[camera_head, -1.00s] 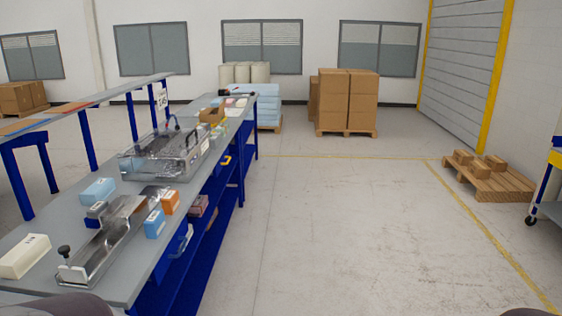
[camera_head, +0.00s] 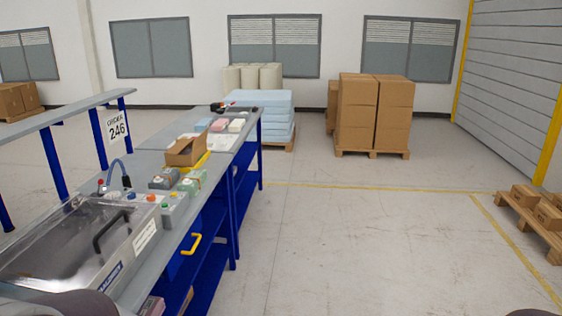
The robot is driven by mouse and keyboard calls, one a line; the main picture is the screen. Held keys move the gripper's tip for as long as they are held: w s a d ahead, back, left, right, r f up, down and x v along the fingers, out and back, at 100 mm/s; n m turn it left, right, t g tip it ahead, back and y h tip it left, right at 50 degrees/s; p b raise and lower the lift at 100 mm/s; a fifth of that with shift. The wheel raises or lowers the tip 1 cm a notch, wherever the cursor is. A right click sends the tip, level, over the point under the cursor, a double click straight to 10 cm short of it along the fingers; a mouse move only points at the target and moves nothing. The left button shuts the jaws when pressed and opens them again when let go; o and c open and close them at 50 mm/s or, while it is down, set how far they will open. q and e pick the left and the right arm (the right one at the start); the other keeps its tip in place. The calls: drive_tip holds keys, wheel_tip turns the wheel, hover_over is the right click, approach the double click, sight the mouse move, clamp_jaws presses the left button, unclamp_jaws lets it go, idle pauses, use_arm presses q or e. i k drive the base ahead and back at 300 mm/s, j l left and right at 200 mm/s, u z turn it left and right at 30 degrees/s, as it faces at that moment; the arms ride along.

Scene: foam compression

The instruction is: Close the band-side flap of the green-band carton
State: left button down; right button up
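A small open brown carton (camera_head: 186,151) stands on the workbench past the metal machine, with a flap standing up. A yellow strip lies along its near right side. I cannot make out a green band on it from here. Green-topped blocks (camera_head: 191,182) lie just in front of it. Neither of my grippers shows in the view. Grey rounded parts at the bottom edge look like my own body.
A metal machine with a clear lid and black handle (camera_head: 117,229) fills the near bench. An order 246 sign (camera_head: 117,128) hangs from the shelf. Pink, blue and white blocks (camera_head: 219,125) lie farther along. The floor (camera_head: 340,240) right of the bench is clear.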

sight(201, 138)
drive_tip(key=i+l+u, duration=0.15)
drive_tip(key=i+u, duration=0.15)
drive_tip(key=i, duration=0.25)
drive_tip(key=i+l+u, duration=0.35)
drive_tip(key=i, duration=0.15)
drive_tip(key=i+l+u, duration=0.3)
drive_tip(key=i, duration=0.2)
drive_tip(key=i+l+u, duration=0.25)
drive_tip(key=u, duration=0.15)
drive_tip(key=i+l+u, duration=0.2)
drive_tip(key=l+u, duration=0.15)
drive_tip(key=i+l+u, duration=0.15)
drive_tip(key=l+u, duration=0.25)
drive_tip(key=i+l, duration=0.2)
drive_tip(key=l, duration=0.15)
drive_tip(key=i+l, duration=0.2)
drive_tip(key=l, duration=0.15)
drive_tip(key=i+l+u, duration=0.1)
drive_tip(key=l, duration=0.2)
drive_tip(key=i+l, duration=0.4)
drive_tip(key=l, duration=0.3)
drive_tip(key=i+l, duration=0.2)
drive_tip(key=l, duration=0.15)
drive_tip(key=u, duration=0.05)
